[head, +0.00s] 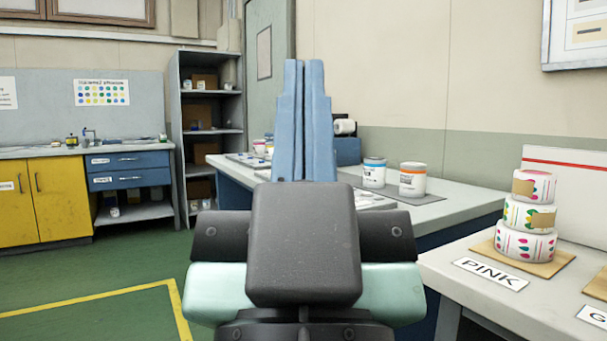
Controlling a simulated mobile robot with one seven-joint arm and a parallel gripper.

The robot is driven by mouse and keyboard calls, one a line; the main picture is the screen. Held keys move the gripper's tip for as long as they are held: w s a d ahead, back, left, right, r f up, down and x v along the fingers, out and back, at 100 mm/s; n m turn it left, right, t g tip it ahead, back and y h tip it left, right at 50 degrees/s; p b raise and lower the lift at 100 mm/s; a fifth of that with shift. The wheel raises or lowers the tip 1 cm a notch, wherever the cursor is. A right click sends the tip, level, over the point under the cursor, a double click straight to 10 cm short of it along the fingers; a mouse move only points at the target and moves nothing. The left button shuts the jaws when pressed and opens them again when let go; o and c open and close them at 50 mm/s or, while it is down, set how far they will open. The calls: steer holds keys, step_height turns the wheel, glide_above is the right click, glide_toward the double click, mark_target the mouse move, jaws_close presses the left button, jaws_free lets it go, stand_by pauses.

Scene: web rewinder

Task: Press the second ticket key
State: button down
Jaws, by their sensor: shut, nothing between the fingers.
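My gripper (306,68) is in the middle of the head view, its two blue stepped fingers pointing up and closed together with nothing between them. Its dark wrist and body fill the lower middle. I cannot make out any ticket key. Behind the fingers, on the blue-sided workbench (465,205), a partly hidden blue unit (347,152) with a white roll (345,127) shows just to their right. I cannot tell whether it carries keys. The fingers cover part of the bench, and their distance from the unit is unclear.
Two paint tins, one blue-banded (374,173) and one orange-banded (412,180), stand on a grey mat on the bench. A right-hand table (500,308) holds stacked printed rolls (526,246) on a board behind a PINK sign (490,274). Green floor is open at left.

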stand_by(0.6)
step_height(320, 180, up, 50)
steer(key=p, duration=5)
steer(key=shift+r, duration=0.15)
